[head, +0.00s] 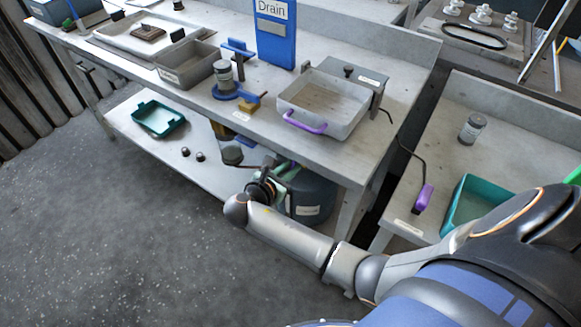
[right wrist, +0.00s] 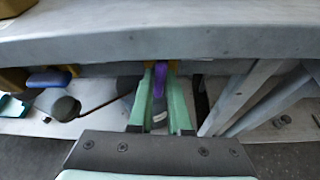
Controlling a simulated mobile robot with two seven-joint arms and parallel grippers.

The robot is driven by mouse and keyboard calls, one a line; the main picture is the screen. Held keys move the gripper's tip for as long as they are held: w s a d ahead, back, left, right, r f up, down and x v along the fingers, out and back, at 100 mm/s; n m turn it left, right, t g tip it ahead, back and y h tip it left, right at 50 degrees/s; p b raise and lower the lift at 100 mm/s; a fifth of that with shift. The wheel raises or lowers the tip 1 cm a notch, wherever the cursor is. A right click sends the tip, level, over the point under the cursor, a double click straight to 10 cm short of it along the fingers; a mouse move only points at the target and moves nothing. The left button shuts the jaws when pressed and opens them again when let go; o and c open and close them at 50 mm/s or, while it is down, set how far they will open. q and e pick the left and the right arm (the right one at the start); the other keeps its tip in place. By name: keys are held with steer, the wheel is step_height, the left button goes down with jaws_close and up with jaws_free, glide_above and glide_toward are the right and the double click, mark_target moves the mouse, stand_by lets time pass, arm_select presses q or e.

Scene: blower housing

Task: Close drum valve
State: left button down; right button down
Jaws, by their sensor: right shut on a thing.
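A dark blue-grey drum (head: 315,192) with a pale label stands on the lower shelf under the bench, partly hidden by my right arm. My right gripper (head: 270,185) is under the bench's front edge, beside the drum. In the right wrist view its green fingers (right wrist: 161,75) are shut on a purple handle (right wrist: 160,78), which looks like the drum's valve handle. The valve body is hidden, so I cannot tell how far it is turned. My left gripper is not in view.
The bench top (right wrist: 160,36) passes close above the right gripper. A bench leg (right wrist: 243,94) stands to its right. A dark round knob-like thing (right wrist: 65,108) is on the left. A teal tray (head: 160,118) lies on the lower shelf.

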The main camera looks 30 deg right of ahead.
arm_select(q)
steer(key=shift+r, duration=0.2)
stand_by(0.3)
arm_select(e)
steer(key=shift+s+r+m+t+p, duration=0.1)
steer(key=shift+m+t+p, duration=0.2)
steer(key=shift+m+p, duration=0.3)
arm_select(q)
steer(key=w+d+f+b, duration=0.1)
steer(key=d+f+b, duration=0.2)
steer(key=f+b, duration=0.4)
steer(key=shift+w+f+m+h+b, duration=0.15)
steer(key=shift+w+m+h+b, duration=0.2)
steer(key=shift+b, duration=2.05)
arm_select(e)
steer(key=shift+s+d+f+m+t+h, duration=0.15)
steer(key=shift+m+t, duration=0.9)
steer(key=shift+m, duration=0.85)
steer(key=shift+f+m+t+h, duration=0.15)
steer(key=shift+m+t, duration=0.85)
steer(key=shift+m, duration=0.9)
steer(key=shift+s+d+f+m+t, duration=0.15)
steer(key=shift+m+t, duration=0.9)
steer(key=shift+m, duration=0.85)
